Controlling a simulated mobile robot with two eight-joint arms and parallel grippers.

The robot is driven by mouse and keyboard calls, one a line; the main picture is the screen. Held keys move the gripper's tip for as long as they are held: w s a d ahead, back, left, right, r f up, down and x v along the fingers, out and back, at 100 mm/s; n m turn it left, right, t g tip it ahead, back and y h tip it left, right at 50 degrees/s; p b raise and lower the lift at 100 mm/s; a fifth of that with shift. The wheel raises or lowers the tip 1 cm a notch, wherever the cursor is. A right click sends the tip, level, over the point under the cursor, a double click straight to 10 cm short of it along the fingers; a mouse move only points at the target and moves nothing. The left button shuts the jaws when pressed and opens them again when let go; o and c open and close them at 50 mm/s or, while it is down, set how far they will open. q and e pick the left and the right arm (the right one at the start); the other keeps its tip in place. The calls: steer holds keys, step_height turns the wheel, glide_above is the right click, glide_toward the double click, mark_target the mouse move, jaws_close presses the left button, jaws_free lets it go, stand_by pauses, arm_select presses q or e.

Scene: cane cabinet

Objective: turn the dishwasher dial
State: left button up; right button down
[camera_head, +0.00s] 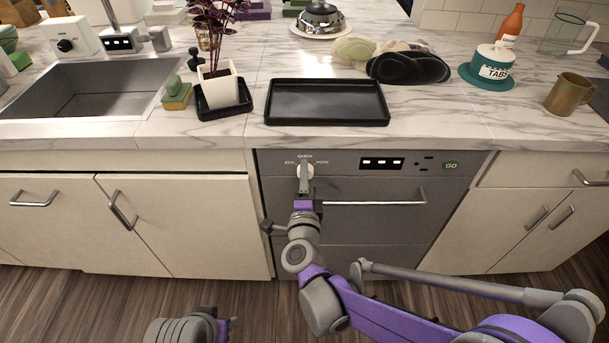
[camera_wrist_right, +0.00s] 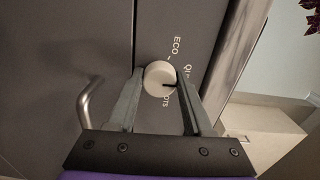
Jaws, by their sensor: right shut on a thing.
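The dishwasher (camera_head: 390,222) has a dark grey front with a white round dial (camera_head: 308,171) at its upper left, labelled ECO, QUICK and POTS. My right gripper (camera_head: 304,180) is at the dial, partly covering it. In the right wrist view, the dial (camera_wrist_right: 156,76) sits between the two fingers of my right gripper (camera_wrist_right: 160,80), which is shut on it. A dark mark on the dial face points toward the lettering, roughly between QUICK and POTS. Part of my left arm's end (camera_head: 190,327) shows at the bottom edge; its fingers cannot be made out.
A bar handle (camera_head: 375,203) crosses the dishwasher front right of my gripper. Above, the counter holds a black tray (camera_head: 327,102), a potted plant (camera_head: 220,88) and a sink (camera_head: 85,88).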

stand_by(0.4)
steer(key=shift+c, duration=1.5)
jaws_free()
steer(key=s, duration=1.1)
steer(key=shift+p, duration=0.45)
steer(key=shift+w, duration=0.1)
